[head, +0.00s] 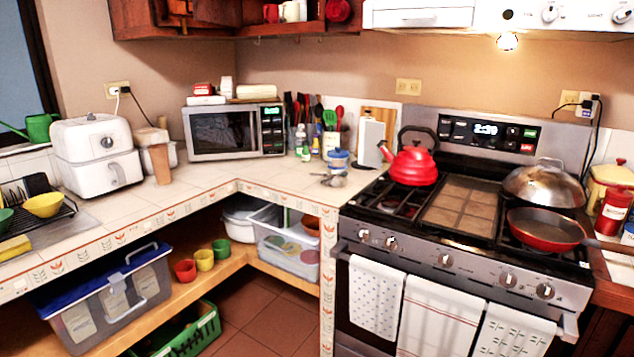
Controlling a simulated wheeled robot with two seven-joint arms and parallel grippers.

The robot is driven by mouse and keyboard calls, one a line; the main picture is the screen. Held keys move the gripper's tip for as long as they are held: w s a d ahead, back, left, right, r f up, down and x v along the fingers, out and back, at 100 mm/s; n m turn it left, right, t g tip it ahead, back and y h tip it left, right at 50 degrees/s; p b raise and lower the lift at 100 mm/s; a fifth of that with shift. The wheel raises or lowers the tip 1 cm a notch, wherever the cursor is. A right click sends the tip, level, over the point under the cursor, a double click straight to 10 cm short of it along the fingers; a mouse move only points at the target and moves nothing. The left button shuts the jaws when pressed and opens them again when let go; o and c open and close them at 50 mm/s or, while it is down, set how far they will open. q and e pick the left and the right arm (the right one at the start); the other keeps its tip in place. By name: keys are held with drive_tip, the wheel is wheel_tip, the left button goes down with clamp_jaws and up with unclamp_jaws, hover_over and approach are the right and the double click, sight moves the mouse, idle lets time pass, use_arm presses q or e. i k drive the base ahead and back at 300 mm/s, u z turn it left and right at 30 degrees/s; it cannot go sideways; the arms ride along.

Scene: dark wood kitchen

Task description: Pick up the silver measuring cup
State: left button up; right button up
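A small silver measuring cup (336,180) appears to lie on the tiled counter near its front corner, just left of the stove. It is small in the head view, and its exact shape and handle are hard to make out. A blue-and-white lidded jar (339,160) stands right behind it. Neither of my grippers shows in the head view.
A red kettle (413,165), a red pan (545,229) and a domed silver lid (543,184) are on the stove (470,250). A microwave (235,130) and utensil pot (331,141) stand behind. The counter (230,172) left of the cup is mostly clear.

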sight(334, 181)
drive_tip(key=u, duration=0.85)
drive_tip(key=i, duration=0.9)
drive_tip(key=u, duration=0.45)
drive_tip(key=i, duration=1.05)
drive_tip(key=z, duration=0.6)
